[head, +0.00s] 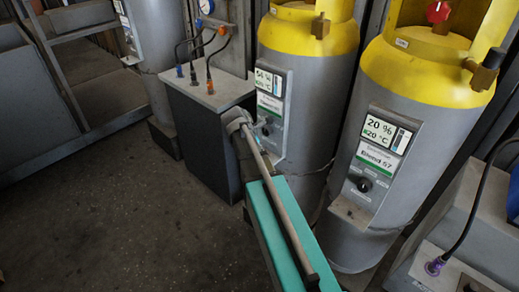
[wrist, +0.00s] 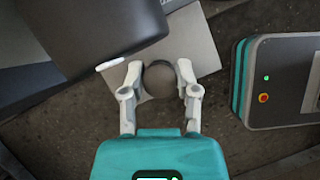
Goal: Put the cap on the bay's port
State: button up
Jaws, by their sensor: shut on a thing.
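My gripper (wrist: 159,72) has its two pale fingers closed around a dark, round, disc-like thing, which I take to be the cap (wrist: 159,82). It is held in the air in the wrist view, with a light grey flat surface and the floor behind it. In the head view my arm reaches up to the left cylinder's front panel, and the fingers and cap cannot be made out there. Dark round fittings show on the right cylinder's panel (head: 364,185) and the left cylinder's panel (head: 266,130). I cannot tell which opening is the bay's port.
Two yellow-topped grey cylinders, left (head: 305,75) and right (head: 425,90), stand side by side. A dark cabinet (head: 195,125) with cables plugged into its top is left of them. A grey box (head: 480,235) with a purple plug (head: 435,266) is at lower right. The floor at left is clear.

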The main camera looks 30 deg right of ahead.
jog(key=shift+f+b, duration=0.45)
jog(key=shift+f, duration=0.1)
jog(key=o, duration=1)
jog(key=shift+a, duration=0.15)
jog(key=shift+s+a+f+m, duration=0.15)
jog(key=shift+s+a+m, duration=0.1)
jog(key=shift+a+m, duration=0.25)
jog(key=s+a+f+m+y, duration=0.1)
jog(key=s+a+m+y, duration=0.2)
jog(key=s+a+m, duration=0.45)
jog(key=s+a+f+m+y, duration=0.1)
jog(key=s+a+m+y, duration=0.3)
jog(key=a+m, duration=0.6)
jog(key=shift+n+h, duration=0.5)
jog(key=shift+n, duration=0.05)
jog(key=r+p, duration=0.6)
jog(key=s+r+p, duration=0.1)
jog(key=r+p, duration=0.6)
jog(key=a+r+p, duration=0.1)
jog(key=r+p, duration=0.5)
jog(key=shift+s+r, duration=0.15)
